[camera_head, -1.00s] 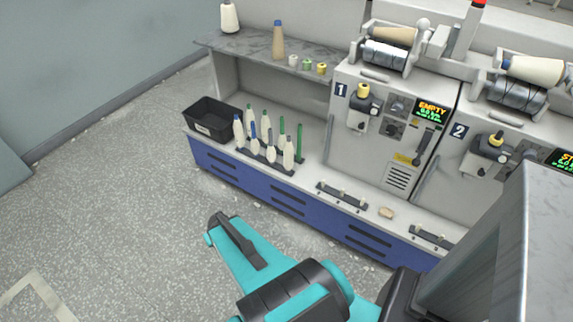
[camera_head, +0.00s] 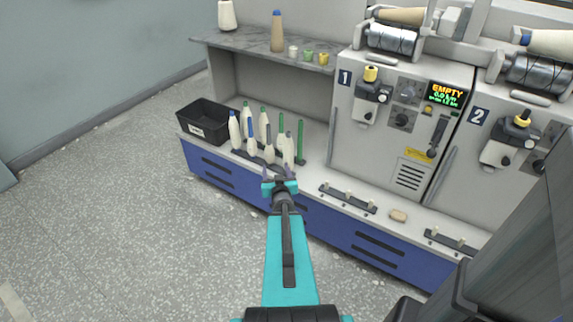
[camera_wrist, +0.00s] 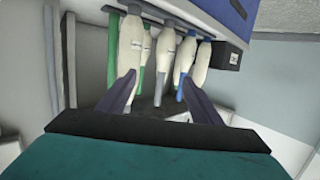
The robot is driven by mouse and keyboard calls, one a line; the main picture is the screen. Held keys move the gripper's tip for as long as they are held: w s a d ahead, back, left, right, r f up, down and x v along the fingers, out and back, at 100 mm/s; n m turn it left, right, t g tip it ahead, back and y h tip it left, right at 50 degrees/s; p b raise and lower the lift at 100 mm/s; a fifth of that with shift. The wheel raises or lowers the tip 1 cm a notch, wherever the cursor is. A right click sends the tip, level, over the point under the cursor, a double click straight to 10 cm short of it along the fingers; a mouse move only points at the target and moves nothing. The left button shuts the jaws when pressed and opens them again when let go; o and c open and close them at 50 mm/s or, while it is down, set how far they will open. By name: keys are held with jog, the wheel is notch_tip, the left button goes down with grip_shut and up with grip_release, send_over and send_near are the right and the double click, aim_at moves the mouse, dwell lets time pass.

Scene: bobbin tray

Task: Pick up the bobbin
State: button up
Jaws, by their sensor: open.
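Several white bobbins, some with blue or green tips, stand upright in rows on a dark bobbin tray (camera_head: 238,154) on the ledge. A front-right bobbin (camera_head: 288,150) is close behind my gripper (camera_head: 280,178). Bare green tubes (camera_head: 301,140) stand at the tray's right. In the wrist view my gripper (camera_wrist: 160,98) has its fingers apart, with a white bobbin (camera_wrist: 161,56) showing between them, a little beyond the tips. Another white bobbin (camera_wrist: 131,48) is near the left finger and a blue-tipped one (camera_wrist: 201,66) near the right. My gripper holds nothing. Its exact distance to the bobbins is unclear.
A black bin (camera_head: 204,123) stands left of the tray. Machine unit 1 (camera_head: 385,125), its display (camera_head: 445,97) reading EMPTY, stands to the right. A shelf (camera_head: 262,50) with cones hangs above. A small peg rack (camera_head: 348,199) and a tan lump (camera_head: 398,216) lie on the ledge.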

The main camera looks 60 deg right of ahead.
aim_at(288, 148)
jog(key=s+d+r+h+b, duration=0.2)
jog(key=s+d, duration=0.2)
jog(key=shift+r+m+t, duration=0.3)
jog(key=shift+r, duration=0.1)
jog(key=shift+d+f+b, duration=0.15)
jog(key=shift+d+b, duration=0.1)
jog(key=shift+b, duration=0.15)
jog(key=b+x, duration=0.3)
jog(key=b, duration=0.2)
jog(key=shift+a, duration=0.1)
jog(key=b, duration=0.2)
jog(key=shift+w+d+f+b, duration=0.1)
jog(key=shift+w+d+b, duration=0.25)
jog(key=shift+d+b, duration=0.05)
jog(key=d+b, duration=0.1)
jog(key=b, duration=0.4)
jog(key=shift+w+d, duration=0.1)
jog(key=shift+w, duration=0.3)
jog(key=shift+r+x, duration=0.1)
jog(key=shift+x, duration=0.6)
jog(key=shift+r+x, duration=0.15)
jog(key=shift+x, duration=0.6)
